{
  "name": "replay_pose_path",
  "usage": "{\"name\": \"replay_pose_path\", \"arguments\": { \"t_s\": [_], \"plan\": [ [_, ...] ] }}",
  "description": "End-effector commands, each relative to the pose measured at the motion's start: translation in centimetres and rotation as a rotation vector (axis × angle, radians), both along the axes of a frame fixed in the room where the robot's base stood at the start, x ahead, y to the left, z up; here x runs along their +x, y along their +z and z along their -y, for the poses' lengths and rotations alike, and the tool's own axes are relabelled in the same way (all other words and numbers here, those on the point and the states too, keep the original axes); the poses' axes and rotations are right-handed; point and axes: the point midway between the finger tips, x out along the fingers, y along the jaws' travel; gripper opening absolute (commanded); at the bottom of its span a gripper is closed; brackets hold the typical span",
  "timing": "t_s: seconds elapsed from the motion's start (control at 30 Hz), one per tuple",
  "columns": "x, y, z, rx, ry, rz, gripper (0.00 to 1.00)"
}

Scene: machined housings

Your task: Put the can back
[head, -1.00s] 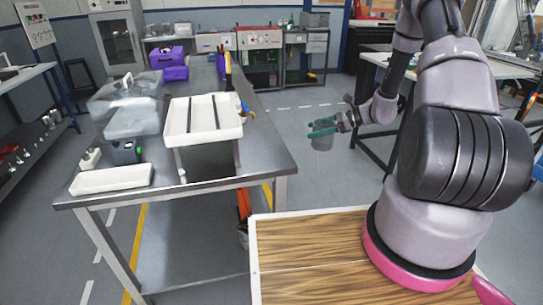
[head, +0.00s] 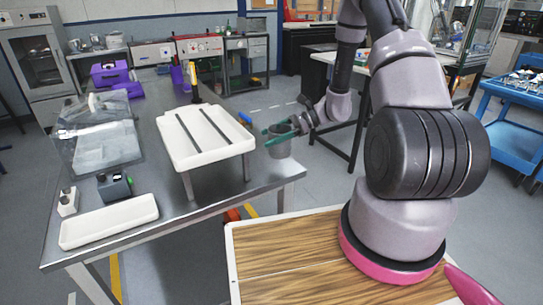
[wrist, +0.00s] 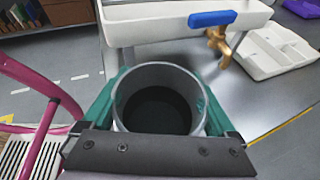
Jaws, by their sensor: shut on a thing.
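A grey, open-topped can (head: 279,147) is held upright in my gripper (head: 279,132), at the right edge of the metal table (head: 215,192). In the wrist view the can (wrist: 160,72) sits between the green fingers of my gripper (wrist: 160,98), which press on its two sides. Its inside is dark and looks empty. The can's underside and whether it touches the table are hidden.
A raised white tray (head: 205,150) with two dark slots stands left of the can. A blue-handled brass valve (wrist: 213,25) is close ahead in the wrist view. A low white tray (head: 108,222), a clear cover (head: 98,135) and purple parts (head: 110,75) lie further left.

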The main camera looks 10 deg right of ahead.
Motion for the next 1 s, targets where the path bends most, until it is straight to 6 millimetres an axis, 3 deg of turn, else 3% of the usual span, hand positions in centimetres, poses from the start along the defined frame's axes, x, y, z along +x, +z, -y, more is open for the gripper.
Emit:
{"name": "replay_pose_path", "arguments": {
  "t_s": [0.5, 0.83, 0.87, 0.9, 1.0],
  "plan": [
    [0.0, -5.7, 0.0, 0.001, 0.0, 0.001, 0.32],
    [0.0, -5.9, 0.0, 0.001, 0.0, 0.001, 0.32],
    [0.0, -6.0, 0.0, 0.001, 0.0, 0.001, 0.96],
    [0.0, -5.9, 0.0, 0.0, 0.0, 0.001, 1.0],
    [0.0, -5.9, 0.0, 0.0, 0.0, 0.001, 1.0]
  ]
}}
